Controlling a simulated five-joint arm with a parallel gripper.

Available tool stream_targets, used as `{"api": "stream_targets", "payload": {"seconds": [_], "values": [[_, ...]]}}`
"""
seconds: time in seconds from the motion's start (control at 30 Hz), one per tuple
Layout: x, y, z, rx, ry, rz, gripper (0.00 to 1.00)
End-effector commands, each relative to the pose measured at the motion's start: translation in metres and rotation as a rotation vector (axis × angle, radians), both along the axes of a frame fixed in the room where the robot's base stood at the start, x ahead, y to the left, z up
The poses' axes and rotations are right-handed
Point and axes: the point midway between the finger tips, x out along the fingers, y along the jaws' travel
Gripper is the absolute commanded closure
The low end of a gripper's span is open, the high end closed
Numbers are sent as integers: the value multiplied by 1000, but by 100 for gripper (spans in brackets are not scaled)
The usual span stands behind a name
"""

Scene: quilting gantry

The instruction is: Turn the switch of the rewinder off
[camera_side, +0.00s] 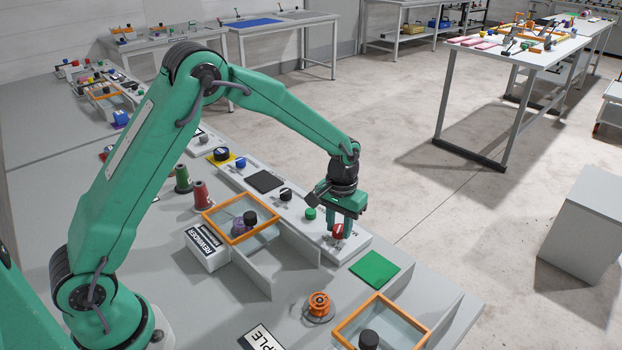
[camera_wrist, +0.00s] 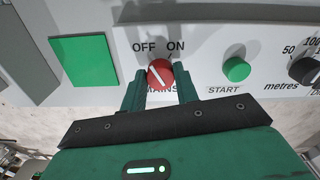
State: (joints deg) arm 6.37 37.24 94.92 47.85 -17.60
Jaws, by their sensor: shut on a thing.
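The rewinder's switch is a round red knob (camera_wrist: 160,73) with a white line, set in the pale panel (camera_wrist: 205,55) between printed OFF and ON above and MAINS below. In the wrist view the line slants from upper left to lower right, its upper end on the OFF side. My gripper (camera_wrist: 161,88) is shut on the knob, one dark green finger on each side, and partly covers the word MAINS. In the side view the red knob (camera_side: 338,231) shows under my gripper (camera_side: 341,226) at the panel's near end.
A green START button (camera_wrist: 236,69) and a black metres dial (camera_wrist: 304,69) sit right of the knob. A green square (camera_wrist: 84,60) lies to its left. In the side view, an orange-framed clear cover (camera_side: 240,219) and an orange spool (camera_side: 319,304) are nearby.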

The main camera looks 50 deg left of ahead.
Motion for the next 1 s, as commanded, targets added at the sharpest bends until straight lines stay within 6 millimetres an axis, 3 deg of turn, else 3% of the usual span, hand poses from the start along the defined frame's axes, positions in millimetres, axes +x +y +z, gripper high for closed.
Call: {"api": "stream_targets", "payload": {"seconds": [0.57,0.6,0.67,1.0], "values": [[1,0,2,-1,-2,46,93],[1,0,2,-1,-2,46,62],[1,0,2,-1,-2,45,50],[0,0,1,0,-1,43,48]]}}
